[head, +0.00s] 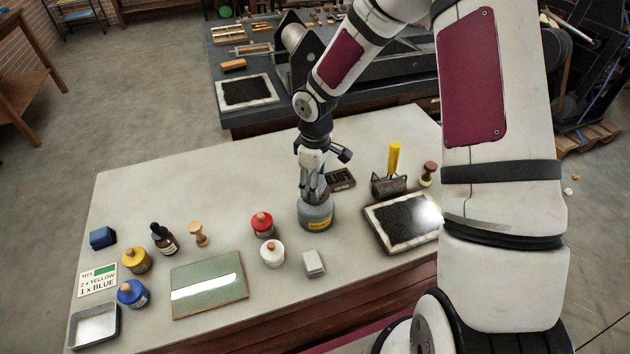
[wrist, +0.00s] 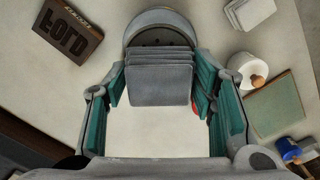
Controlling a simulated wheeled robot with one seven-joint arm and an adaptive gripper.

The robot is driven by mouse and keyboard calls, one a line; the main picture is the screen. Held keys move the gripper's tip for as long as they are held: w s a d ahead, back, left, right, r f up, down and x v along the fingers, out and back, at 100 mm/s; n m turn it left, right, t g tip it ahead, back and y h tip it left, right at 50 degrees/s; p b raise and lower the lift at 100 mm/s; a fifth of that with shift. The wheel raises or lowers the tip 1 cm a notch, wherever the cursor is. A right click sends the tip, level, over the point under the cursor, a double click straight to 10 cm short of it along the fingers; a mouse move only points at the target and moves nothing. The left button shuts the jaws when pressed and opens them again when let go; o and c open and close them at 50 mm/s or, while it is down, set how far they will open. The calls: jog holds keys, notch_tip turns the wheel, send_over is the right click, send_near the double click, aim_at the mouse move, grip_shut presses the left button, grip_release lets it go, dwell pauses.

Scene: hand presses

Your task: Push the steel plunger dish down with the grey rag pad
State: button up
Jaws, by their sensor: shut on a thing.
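The plunger can (head: 316,216) is a squat grey can with a yellow label, standing upright on the pale table under my gripper (head: 313,188). In the wrist view its steel dish (wrist: 160,35) shows as a round grey top with dark holes, partly covered. My gripper is shut on the grey rag pad (wrist: 160,84), a layered folded block between the teal-lined fingers. The pad overlaps the near part of the dish in the wrist view. The fingers and the pad are right at the can top in the head view. I cannot tell whether the pad touches the dish.
A pale stack of pads (head: 314,263), a white jar (head: 272,254) and a red jar (head: 262,224) stand nearby. A dark type block (head: 341,180), a yellow-handled roller (head: 393,165) and an inked slab (head: 405,220) lie to the right. The table's left rear is clear.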

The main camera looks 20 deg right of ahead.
jog(key=shift+f+b, duration=0.4)
jog(key=shift+f, duration=0.8)
dwell(2.1)
jog(key=shift+r, duration=0.1)
jog(key=shift+r+p, duration=1.35)
jog(key=shift+r, duration=2.1)
